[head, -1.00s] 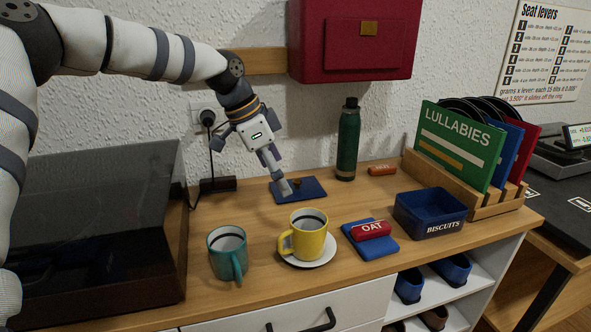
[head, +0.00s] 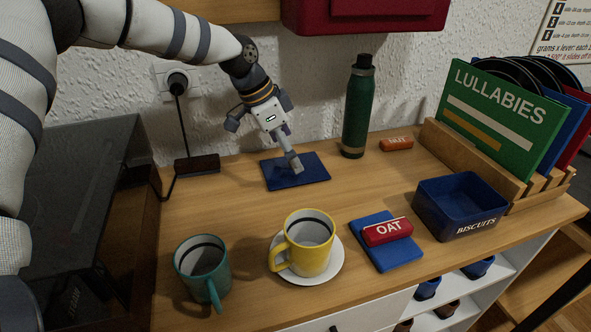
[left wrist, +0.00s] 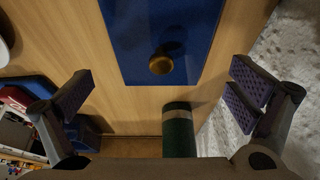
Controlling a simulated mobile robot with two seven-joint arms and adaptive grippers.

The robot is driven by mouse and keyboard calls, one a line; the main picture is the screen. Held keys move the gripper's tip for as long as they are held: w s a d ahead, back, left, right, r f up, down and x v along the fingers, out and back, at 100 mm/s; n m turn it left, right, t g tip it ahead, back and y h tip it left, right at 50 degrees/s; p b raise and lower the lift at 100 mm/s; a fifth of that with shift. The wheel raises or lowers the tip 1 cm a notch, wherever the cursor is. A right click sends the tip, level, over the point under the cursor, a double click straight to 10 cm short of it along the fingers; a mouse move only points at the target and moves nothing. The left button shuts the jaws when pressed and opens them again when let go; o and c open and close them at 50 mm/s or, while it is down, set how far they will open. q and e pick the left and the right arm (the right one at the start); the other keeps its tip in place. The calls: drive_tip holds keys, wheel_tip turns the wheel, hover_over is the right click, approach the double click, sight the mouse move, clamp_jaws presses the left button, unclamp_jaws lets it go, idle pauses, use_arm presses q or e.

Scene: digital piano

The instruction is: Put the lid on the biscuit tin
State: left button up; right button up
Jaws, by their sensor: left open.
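The lid (head: 312,174) is a flat dark blue rectangle lying on the wooden top near the wall. The left wrist view shows it (left wrist: 140,35) with a round brass knob (left wrist: 161,64). My left gripper (head: 294,166) is over the lid, pointing down, and hides the knob in the head view. The blue biscuit tin (head: 458,222), labelled BISCUITS, stands uncovered at the right. My right gripper is not in view.
A green bottle (head: 358,110) stands close right of the lid, with an orange block (head: 396,144) beyond. In front are a teal mug (head: 203,270), a yellow mug (head: 308,245) on a saucer and a red OAT packet (head: 388,231) on a blue pad (head: 399,253). Records rack (head: 470,160) flanks the tin.

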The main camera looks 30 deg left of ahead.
use_arm(q)
drive_tip(key=x, duration=0.3)
drive_tip(key=shift+f, duration=0.15)
drive_tip(key=shift+c, duration=0.6)
